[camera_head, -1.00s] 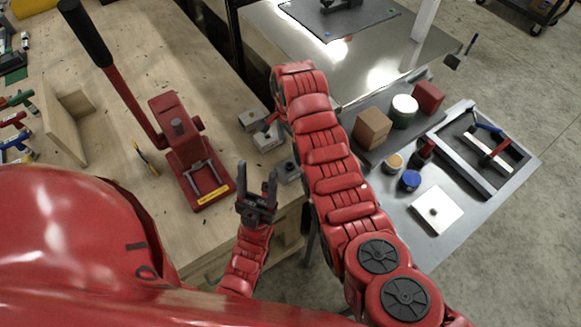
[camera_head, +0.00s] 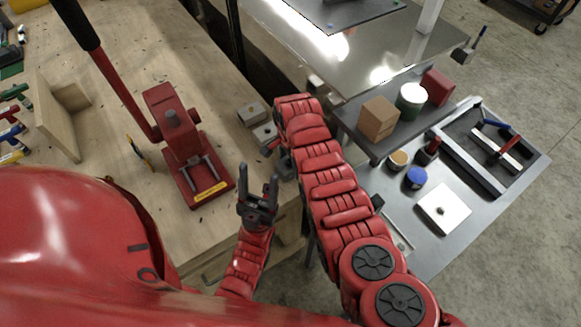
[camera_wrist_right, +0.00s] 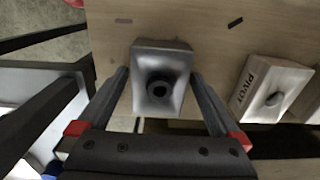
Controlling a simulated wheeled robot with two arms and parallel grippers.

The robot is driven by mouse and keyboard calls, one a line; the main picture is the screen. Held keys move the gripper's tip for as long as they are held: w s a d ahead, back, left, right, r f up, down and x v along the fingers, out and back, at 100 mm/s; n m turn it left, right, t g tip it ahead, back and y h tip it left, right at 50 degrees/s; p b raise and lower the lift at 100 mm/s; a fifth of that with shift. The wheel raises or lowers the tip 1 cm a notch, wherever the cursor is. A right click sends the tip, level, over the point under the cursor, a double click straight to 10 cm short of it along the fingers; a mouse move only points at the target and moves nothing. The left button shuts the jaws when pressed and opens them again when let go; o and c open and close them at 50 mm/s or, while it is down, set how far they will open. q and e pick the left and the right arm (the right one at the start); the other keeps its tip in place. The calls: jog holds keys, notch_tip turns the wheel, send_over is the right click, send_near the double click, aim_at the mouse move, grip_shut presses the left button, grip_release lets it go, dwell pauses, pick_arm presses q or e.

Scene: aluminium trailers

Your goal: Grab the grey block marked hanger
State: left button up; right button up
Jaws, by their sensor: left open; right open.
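The fingers are open, one on each side; no grip shows. No marking on this block is readable. A paler block (camera_wrist_right: 275,82) to its right reads PIVOT. In the head view two grey blocks, one farther (camera_head: 251,114) and one nearer (camera_head: 264,132), lie left of my right wrist; their markings cannot be read. My right gripper is mostly hidden there. My left gripper (camera_head: 258,186) is open and empty near the bench edge.
A red lever press (camera_head: 185,150) stands on the bench left of the blocks. A dark gap separates bench and metal table.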

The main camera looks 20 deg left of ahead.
jog(key=shift+c, duration=0.3)
jog(key=shift+s, duration=0.1)
grip_shut()
jog(key=shift+r, duration=0.15)
